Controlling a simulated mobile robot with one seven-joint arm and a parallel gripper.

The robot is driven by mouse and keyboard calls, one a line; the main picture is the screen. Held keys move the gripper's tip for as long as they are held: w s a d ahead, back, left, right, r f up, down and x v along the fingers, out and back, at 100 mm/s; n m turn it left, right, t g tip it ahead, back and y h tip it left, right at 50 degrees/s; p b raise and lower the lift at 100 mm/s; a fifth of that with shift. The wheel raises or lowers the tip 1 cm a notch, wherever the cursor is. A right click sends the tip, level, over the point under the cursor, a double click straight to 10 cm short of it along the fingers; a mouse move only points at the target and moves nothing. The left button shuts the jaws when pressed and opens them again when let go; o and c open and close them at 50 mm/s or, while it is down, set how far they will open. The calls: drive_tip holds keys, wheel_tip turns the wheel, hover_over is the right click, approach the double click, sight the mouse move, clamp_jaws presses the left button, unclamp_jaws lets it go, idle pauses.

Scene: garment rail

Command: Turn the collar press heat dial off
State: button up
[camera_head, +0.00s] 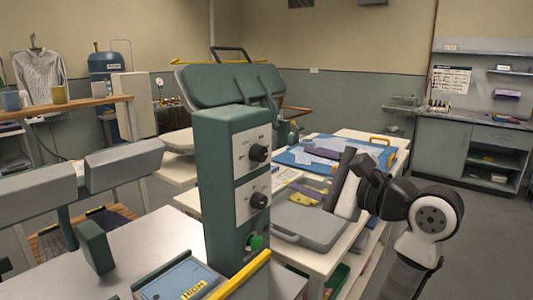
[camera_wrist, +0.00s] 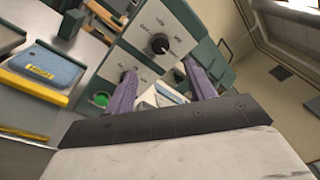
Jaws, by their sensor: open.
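A green control box (camera_head: 219,185) with white panels carries two black dials, an upper dial (camera_head: 259,153) and a lower dial (camera_head: 259,200). Their labels are too small to read, so I cannot tell which is the heat dial. In the wrist view the upper dial (camera_wrist: 159,43) lies ahead, beyond the gap between my fingers. The lower dial (camera_wrist: 127,76) shows beside the left finger and is partly covered. My gripper (camera_wrist: 160,70) is open and empty, its purple fingers apart. In the head view my gripper (camera_head: 300,170) is right of the box, clear of both dials.
A green button (camera_head: 255,242) sits below the dials. The padded press head (camera_head: 218,85) stands behind the box. A yellow bar (camera_head: 240,276) and a blue pad marked HIGH (camera_head: 180,283) are in front. A table (camera_head: 325,262) with a grey tray lies beneath my gripper.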

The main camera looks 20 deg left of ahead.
sight(263, 155)
drive_tip(key=p+x, duration=0.2)
drive_tip(key=x, duration=0.8)
drive_tip(key=shift+w+a, duration=0.25)
drive_tip(key=shift+a, duration=0.05)
drive_tip(key=c, duration=1)
